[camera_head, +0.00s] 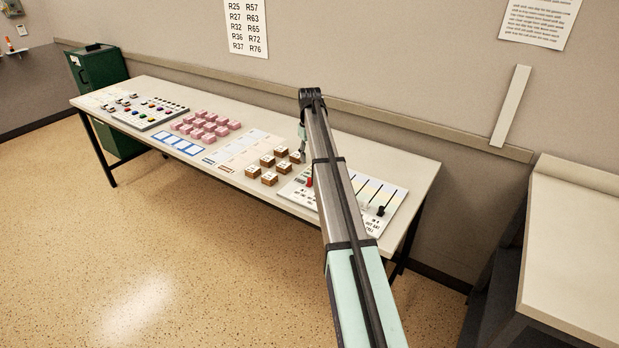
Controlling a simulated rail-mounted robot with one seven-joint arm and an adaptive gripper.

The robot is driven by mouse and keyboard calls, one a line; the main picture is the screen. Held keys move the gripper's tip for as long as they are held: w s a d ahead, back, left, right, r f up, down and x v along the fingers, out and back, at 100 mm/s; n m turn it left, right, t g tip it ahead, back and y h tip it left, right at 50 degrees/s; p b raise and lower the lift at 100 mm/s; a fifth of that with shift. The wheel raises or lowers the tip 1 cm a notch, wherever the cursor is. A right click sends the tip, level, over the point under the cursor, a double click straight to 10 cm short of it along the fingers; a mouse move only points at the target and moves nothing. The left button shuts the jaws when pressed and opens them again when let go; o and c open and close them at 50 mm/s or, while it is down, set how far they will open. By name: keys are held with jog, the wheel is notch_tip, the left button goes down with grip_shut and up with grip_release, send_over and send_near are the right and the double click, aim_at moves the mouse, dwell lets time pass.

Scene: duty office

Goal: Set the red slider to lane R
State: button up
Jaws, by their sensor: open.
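The slider panel (392,205) is a white board with dark vertical tracks at the right part of the long table. A red slider knob (309,182) shows at the panel's left side, just left of my arm. Black slider knobs (381,211) sit near the front of the tracks to the right of my arm. My gripper (303,156) points down behind the red knob, apart from it in the picture, and is open and empty. My arm crosses the panel and hides its middle. The lane letters are too small to read.
Brown blocks (269,178) stand close left of the panel. Pink blocks (208,123) and a panel of coloured buttons (150,112) are farther left on the table (160,88). The wall is close behind. A second table (575,245) stands at right.

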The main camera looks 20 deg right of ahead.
aim_at(310, 182)
notch_tip(310, 182, down, 11)
jog(key=shift+r+p, duration=0.1)
jog(key=shift+p, duration=0.8)
grip_shut()
